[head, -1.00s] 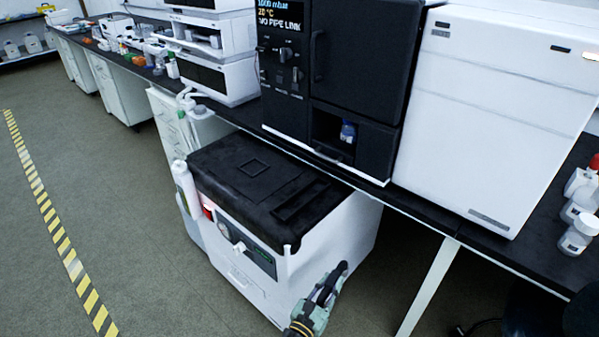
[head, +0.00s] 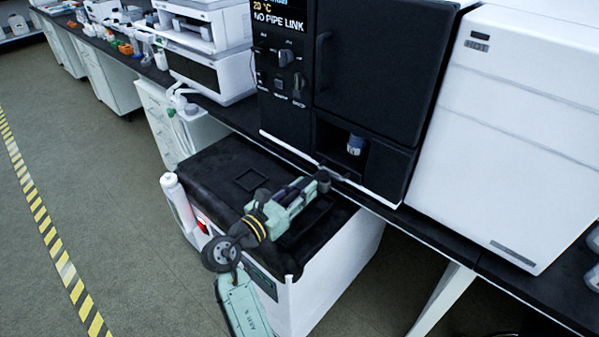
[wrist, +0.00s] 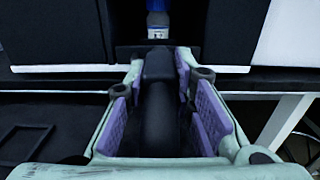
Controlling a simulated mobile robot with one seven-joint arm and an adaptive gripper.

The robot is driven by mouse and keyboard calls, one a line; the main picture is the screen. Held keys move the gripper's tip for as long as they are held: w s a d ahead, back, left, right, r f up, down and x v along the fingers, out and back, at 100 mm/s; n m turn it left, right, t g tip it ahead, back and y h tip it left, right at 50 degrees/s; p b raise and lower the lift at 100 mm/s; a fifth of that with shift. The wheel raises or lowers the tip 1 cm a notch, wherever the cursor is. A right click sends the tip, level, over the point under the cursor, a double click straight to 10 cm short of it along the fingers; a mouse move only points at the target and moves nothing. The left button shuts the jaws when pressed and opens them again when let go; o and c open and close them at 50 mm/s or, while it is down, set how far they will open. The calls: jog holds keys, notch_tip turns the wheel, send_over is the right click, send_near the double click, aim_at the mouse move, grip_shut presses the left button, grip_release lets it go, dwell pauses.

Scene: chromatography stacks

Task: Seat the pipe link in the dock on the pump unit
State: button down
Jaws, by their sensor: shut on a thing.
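The pipe link (wrist: 158,115) is a dark, rounded piece lying lengthwise between the purple pads of my gripper (wrist: 159,72) in the wrist view. My gripper (head: 316,182) is shut on it. In the head view the gripper is above the black top of a low white unit (head: 335,265), its tips toward the bench edge. The black unit (head: 385,55) on the bench shows "NO PIPE LINK" on its screen. I cannot tell for certain which unit is the pump unit. The low unit's top has a small square outline (head: 251,180) and a larger rectangular outline, partly hidden by my gripper.
A blue-capped bottle (head: 355,145) stands in the black unit's lower opening, straight ahead in the wrist view. A white bottle (head: 177,200) is at the low unit's left side. A large white unit (head: 515,130) stands at right. Floor at left is clear.

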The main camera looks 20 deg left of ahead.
jog(key=shift+w+a, duration=0.15)
jog(key=shift+w, duration=0.2)
jog(key=shift+f+b, duration=0.1)
jog(key=shift+b, duration=0.2)
jog(key=shift+s+f+b, duration=0.1)
jog(key=shift+f+b, duration=0.25)
jog(key=shift+b, duration=0.2)
jog(key=shift+f+b, duration=1.75)
jog(key=shift+f, duration=1.05)
jog(key=shift+f, duration=0.35)
jog(key=c, duration=1.3)
grip_release()
jog(key=shift+f, duration=0.1)
jog(key=v, duration=1.2)
